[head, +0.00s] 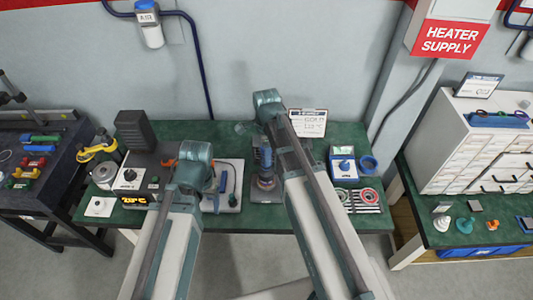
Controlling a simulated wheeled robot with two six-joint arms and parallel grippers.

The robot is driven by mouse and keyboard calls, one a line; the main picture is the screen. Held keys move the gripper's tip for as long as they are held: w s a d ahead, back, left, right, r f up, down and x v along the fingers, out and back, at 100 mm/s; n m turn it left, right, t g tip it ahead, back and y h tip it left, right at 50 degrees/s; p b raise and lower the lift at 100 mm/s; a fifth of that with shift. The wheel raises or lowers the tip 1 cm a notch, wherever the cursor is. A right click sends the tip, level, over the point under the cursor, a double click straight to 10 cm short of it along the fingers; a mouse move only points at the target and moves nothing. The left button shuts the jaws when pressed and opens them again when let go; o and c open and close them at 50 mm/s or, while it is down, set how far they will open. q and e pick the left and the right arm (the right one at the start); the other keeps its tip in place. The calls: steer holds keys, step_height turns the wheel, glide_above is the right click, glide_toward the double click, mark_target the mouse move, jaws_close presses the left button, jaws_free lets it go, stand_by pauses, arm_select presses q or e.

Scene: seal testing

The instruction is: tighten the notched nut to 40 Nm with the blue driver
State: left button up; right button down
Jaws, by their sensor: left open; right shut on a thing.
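My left gripper (190,180) is over the left part of the green bench, mostly hidden under its own wrist; it is open. My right arm reaches to the middle of the bench, and its gripper (264,142) is largely hidden by the arm. It is shut on an upright dark blue tool (263,157), which looks like the blue driver. The tool is above a round fixture (266,183) on a dark plate; whether they touch I cannot tell. The notched nut is too small or hidden to make out. A blue handled piece (224,181) lies on a pale board left of the fixture.
A lit yellow display (134,200) and a dark box (136,130) stand at the bench's left. A blue-framed gauge (343,166), a blue ring (369,164) and a tray of red and green rings (361,199) are at its right.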

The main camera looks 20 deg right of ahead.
steer(key=shift+f+b, duration=0.95)
stand_by(3.2)
steer(key=shift+r+p, duration=2.55)
steer(key=shift+f, duration=0.15)
